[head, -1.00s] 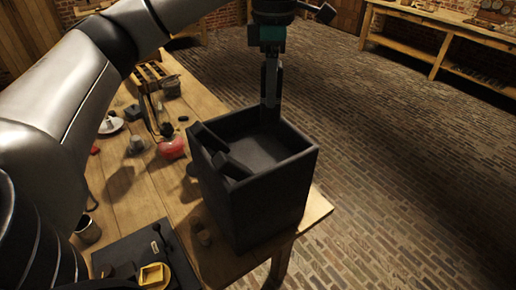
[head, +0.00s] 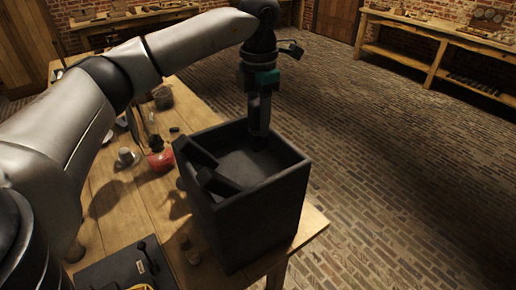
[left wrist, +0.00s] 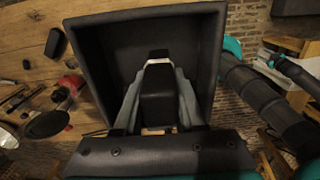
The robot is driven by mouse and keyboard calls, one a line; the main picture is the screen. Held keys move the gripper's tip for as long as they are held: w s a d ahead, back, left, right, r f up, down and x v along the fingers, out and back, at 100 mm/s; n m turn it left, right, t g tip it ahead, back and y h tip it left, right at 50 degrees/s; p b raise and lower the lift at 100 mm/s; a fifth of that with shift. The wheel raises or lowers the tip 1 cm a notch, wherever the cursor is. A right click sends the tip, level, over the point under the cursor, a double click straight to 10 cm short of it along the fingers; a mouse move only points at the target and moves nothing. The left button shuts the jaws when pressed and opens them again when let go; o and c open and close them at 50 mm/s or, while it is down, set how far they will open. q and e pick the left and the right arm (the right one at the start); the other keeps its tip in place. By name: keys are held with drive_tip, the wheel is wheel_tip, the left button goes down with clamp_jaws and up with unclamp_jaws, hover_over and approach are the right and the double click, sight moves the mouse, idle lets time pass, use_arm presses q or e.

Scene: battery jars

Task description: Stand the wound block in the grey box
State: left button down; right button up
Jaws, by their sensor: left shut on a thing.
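The grey box (head: 250,215), dark and open-topped, stands at the near right end of the wooden table. My left gripper (head: 259,128) points down over its opening, close to the far wall. In the left wrist view my left gripper (left wrist: 157,104) is shut on a dark block with a pale band across it, which I take for the wound block (left wrist: 156,88). The box's walls (left wrist: 207,50) frame the block there. The fingers hide the block's sides, and I cannot tell whether it touches the box floor. My right gripper is not in view.
Dark slanted pieces (head: 215,182) lie in the box's left side. A red item (head: 160,160), a small grey cup (head: 127,157) and a dark tray (head: 125,268) are on the table to the left. Brick floor lies beyond the box.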

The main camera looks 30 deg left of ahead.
sight(259, 147)
use_arm(q)
wheel_tip(259, 147, down, 7)
drive_tip(key=shift+f, duration=0.2)
idle(0.4)
drive_tip(key=shift+c, duration=2.4)
unclamp_jaws()
drive_tip(key=shift+f, duration=0.15)
wheel_tip(259, 147, up, 12)
drive_tip(key=shift+r, duration=0.2)
drive_tip(key=shift+d, duration=0.1)
